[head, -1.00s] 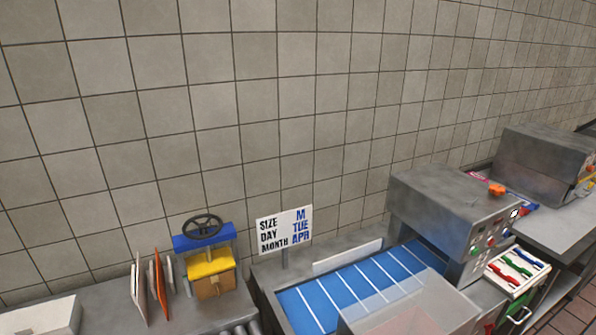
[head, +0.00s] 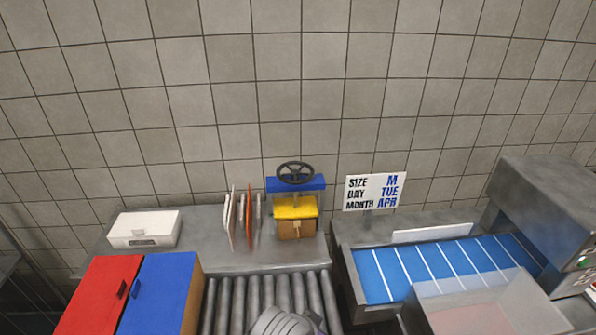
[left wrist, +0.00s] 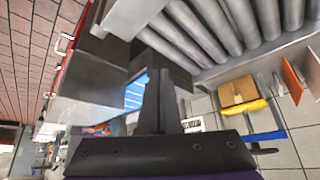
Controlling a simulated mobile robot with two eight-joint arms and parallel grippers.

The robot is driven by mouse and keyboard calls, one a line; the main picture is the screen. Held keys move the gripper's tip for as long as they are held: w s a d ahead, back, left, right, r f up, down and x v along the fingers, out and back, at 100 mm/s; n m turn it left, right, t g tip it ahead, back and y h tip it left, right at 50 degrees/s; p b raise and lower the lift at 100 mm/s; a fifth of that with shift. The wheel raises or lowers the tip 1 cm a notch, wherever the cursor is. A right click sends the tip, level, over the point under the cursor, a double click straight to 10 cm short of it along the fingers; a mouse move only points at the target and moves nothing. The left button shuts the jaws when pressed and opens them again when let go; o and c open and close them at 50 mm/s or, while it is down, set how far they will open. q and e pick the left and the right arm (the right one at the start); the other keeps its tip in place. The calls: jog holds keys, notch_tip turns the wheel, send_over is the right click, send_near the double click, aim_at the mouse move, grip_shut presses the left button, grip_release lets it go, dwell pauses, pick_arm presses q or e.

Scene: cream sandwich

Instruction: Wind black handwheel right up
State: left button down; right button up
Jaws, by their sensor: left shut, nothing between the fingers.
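The black handwheel (head: 295,172) tops a small press with a blue crossbar (head: 285,185) in the head view. Below the crossbar is a yellow plate (head: 295,207), low over a brown box (head: 297,229). In the left wrist view the press appears upside down at the right, with its yellow plate (left wrist: 245,108), blue crossbar (left wrist: 268,136) and part of the dark wheel (left wrist: 263,150). My left gripper (left wrist: 150,65) is shut and empty, apart from the press. My right gripper is not in view.
Rollers (head: 270,290) lie in front of the press. Upright panels (head: 240,218) and a white box (head: 145,229) stand left of it. Red (head: 100,290) and blue (head: 165,290) boxes sit front left. A sign (head: 375,191) and blue conveyor (head: 440,262) are right.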

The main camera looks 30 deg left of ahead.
aim_at(284, 166)
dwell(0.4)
